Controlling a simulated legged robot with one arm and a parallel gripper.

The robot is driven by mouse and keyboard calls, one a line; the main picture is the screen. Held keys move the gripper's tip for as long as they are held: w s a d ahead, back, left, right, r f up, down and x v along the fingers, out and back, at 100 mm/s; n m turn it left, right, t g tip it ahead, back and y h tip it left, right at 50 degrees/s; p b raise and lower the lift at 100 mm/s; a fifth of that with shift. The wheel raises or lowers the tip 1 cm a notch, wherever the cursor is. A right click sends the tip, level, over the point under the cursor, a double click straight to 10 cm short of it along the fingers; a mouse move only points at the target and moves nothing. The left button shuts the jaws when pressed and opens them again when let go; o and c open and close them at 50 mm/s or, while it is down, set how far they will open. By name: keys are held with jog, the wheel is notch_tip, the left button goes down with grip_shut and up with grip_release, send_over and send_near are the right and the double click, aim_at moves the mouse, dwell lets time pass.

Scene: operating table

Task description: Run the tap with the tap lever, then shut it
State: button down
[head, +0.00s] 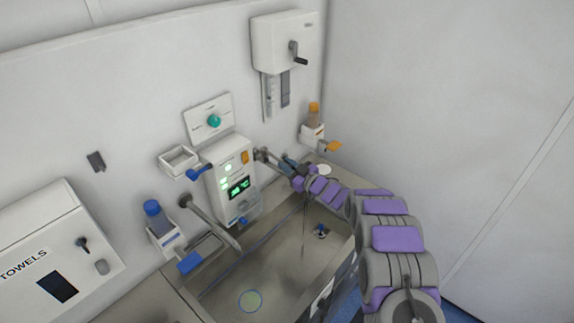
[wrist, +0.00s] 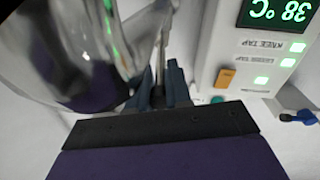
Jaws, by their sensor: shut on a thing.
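My gripper (head: 289,163) is at the wall to the right of the control box, beside a chrome tap fitting (head: 262,155). In the wrist view its dark blue fingers (wrist: 160,88) are shut on a thin metal bar, the tap lever (wrist: 161,58). The grip itself is partly hidden by the gripper body and a shiny curved chrome part (wrist: 90,45) close to the camera. A thin vertical line (head: 304,232) shows over the basin below my arm; I cannot tell if it is water.
The control box (head: 232,180) has green lights and a display reading 38 °C (wrist: 277,12). The steel basin (head: 275,262) lies below. A blue-ended lever arm (head: 190,262), bottle dispensers (head: 312,130) and a towel box (head: 60,235) line the wall.

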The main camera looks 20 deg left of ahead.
jog(key=shift+a+r, duration=0.1)
jog(key=shift+r, duration=0.05)
jog(key=c, duration=1.4)
grip_release()
jog(key=shift+c, duration=0.2)
jog(key=shift+o, duration=1.4)
jog(key=shift+s+a, duration=0.15)
jog(key=shift+a, duration=0.1)
jog(key=shift+f, duration=0.2)
jog(key=shift+d, duration=0.15)
jog(key=shift+d, duration=0.2)
jog(key=v, duration=1.6)
jog(key=shift+s+d+b, duration=0.25)
jog(key=shift+s+b, duration=0.15)
jog(key=shift+b, duration=0.05)
